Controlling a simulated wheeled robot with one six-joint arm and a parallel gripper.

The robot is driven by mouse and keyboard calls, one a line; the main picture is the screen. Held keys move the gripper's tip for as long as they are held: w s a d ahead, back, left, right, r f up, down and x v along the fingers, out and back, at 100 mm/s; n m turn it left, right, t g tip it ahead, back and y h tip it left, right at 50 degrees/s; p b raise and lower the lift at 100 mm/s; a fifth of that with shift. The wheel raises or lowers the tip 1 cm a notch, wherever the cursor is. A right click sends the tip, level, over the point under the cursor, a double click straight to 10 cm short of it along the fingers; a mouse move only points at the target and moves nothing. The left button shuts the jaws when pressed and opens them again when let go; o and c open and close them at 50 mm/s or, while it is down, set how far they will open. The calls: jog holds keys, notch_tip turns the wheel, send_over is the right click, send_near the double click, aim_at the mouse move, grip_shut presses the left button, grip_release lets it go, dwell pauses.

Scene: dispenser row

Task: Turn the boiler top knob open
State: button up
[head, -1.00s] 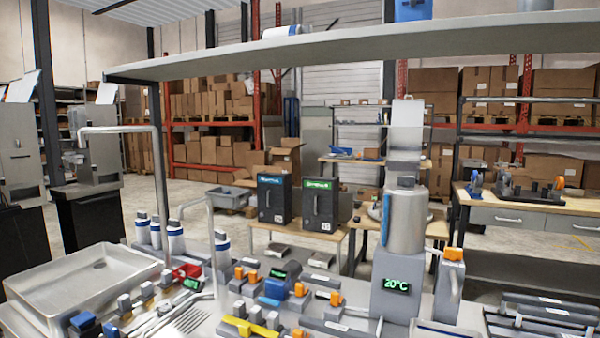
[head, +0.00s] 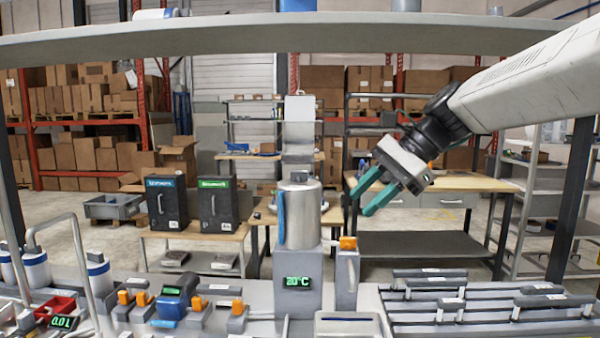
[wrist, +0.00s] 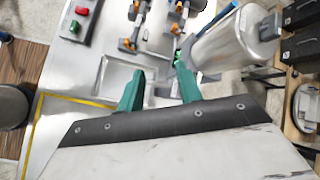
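The boiler (head: 299,215) is a shiny metal cylinder on a grey base with a green 20°C display, in the middle of the head view. A small dark knob-like piece (head: 299,177) sits on its top. An orange-capped grey post (head: 348,244) stands close to its right. In the wrist view the boiler (wrist: 225,48) lies tilted at upper right. My gripper (head: 360,203) is right of the boiler and apart from it, pointing down-left. Its two green fingers are spread with nothing between them, as the wrist view (wrist: 159,72) also shows.
A long shelf (head: 200,40) crosses above the bench. Orange-topped valves (head: 140,298) and a blue device stand at left. Grey racks with handles (head: 440,308) lie at right. Two black boxes (head: 166,203) stand on a table behind.

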aim_at(299, 176)
jog(key=w+a+r+m+y, duration=0.2)
jog(key=w+a+m, duration=0.1)
jog(key=w, duration=0.5)
jog(key=w+a+r+m+y, duration=0.2)
jog(key=w+a+m+y, duration=0.1)
jog(key=w, duration=0.5)
jog(key=x, duration=0.8)
jog(key=shift+w, duration=0.15)
grip_shut()
jog(key=shift+d, duration=0.2)
jog(key=shift+a+f+g, duration=0.1)
jog(key=shift+g, duration=0.2)
